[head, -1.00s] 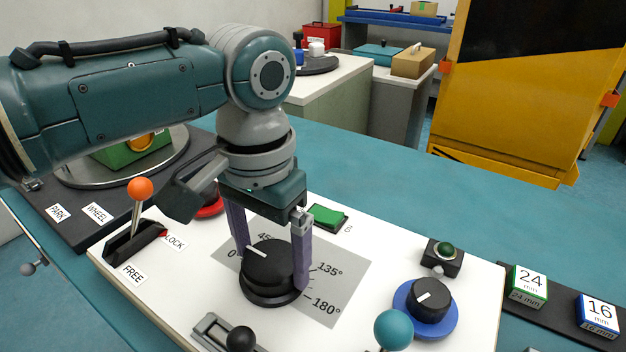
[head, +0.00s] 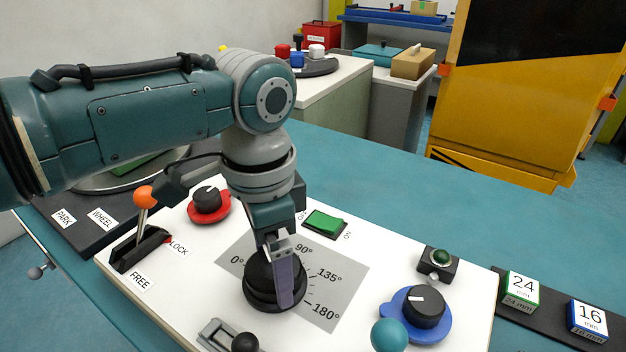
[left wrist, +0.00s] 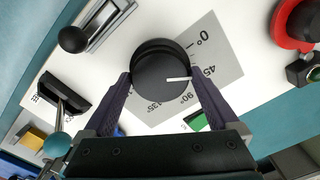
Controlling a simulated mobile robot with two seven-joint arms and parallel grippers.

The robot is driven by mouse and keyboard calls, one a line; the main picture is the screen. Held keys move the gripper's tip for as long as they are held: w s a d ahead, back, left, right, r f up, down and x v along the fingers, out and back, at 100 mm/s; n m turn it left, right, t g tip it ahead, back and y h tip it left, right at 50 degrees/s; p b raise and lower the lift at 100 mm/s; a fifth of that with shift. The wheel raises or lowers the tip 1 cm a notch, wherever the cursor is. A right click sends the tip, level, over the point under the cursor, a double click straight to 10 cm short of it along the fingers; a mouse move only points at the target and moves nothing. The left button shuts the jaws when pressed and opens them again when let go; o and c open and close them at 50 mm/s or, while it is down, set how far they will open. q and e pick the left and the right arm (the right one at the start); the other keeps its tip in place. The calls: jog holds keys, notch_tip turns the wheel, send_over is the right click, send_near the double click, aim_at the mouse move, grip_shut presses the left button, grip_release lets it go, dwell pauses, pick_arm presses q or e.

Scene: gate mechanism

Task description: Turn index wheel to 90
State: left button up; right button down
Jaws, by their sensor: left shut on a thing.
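The index wheel, a black round knob (head: 262,291), sits on a grey dial plate (head: 338,283) marked from 0° to 180°. My left gripper (head: 277,287) comes down over it from above and is shut on it. In the left wrist view its fingers (left wrist: 160,80) lie on opposite sides of the knob (left wrist: 158,88). The knob's white pointer line (left wrist: 179,79) points right in that view, roughly toward the 45° label (left wrist: 210,73); the exact reading is unclear. In the head view the gripper hides the pointer and the 45° label. My right gripper is not in view.
An orange-tipped lever (head: 144,197) stands left, between FREE and LOCK labels. Around the wheel are a red-based knob (head: 208,203), green rocker switch (head: 325,223), blue-based knob (head: 421,309), teal ball (head: 389,335) and black ball handle (head: 245,343).

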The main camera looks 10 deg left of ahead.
pick_arm(q)
jog(key=m, duration=0.5)
jog(key=shift+m, duration=0.3)
jog(key=m, duration=0.5)
jog(key=shift+d+m, duration=0.1)
jog(key=shift+m, duration=0.2)
jog(key=o, duration=1)
notch_tip(320, 180, up, 10)
jog(key=p, duration=0.2)
